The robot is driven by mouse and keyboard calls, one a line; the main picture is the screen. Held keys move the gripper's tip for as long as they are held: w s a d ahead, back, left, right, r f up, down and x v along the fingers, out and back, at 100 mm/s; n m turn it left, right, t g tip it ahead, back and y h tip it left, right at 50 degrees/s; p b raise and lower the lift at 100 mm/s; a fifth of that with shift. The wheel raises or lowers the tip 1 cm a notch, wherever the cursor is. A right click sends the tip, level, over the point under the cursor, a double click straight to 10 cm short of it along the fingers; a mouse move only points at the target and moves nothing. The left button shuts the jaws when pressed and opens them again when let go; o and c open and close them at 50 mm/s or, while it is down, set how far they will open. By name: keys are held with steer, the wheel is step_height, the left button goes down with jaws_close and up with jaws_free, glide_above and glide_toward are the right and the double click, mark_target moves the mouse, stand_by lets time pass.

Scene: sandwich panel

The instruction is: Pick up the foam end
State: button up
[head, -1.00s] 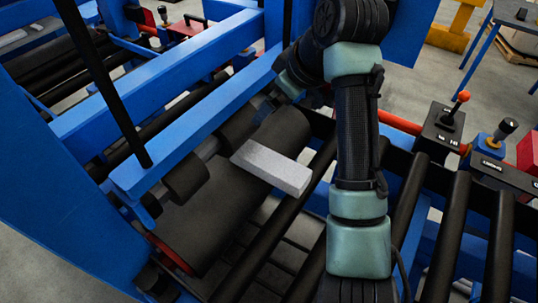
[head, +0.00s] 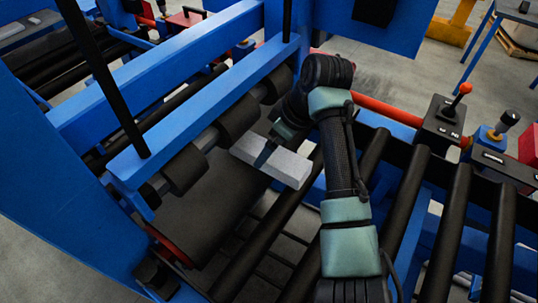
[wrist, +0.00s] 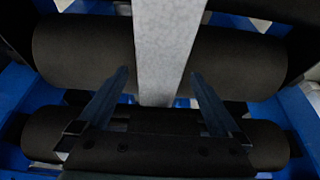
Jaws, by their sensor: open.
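The foam end (head: 290,168) is a light grey-white block lying across the dark rollers in the head view. In the wrist view the foam end (wrist: 165,40) runs down from the top edge to between the fingertips. My gripper (head: 268,152) is at the block in the head view, with a finger in front of it. In the wrist view my gripper (wrist: 157,85) is open, one finger on each side of the block. Gaps show between the fingers and the block. My arm hides part of the area right of the block.
A large dark roller (head: 205,220) lies under and left of the block. Blue frame beams (head: 200,112) with smaller black wheels (head: 185,168) stand close on the left. Rows of thin black rollers (head: 448,215) and a lever box (head: 440,122) are on the right.

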steer(key=shift+x, duration=1.5)
steer(key=c, duration=1.3)
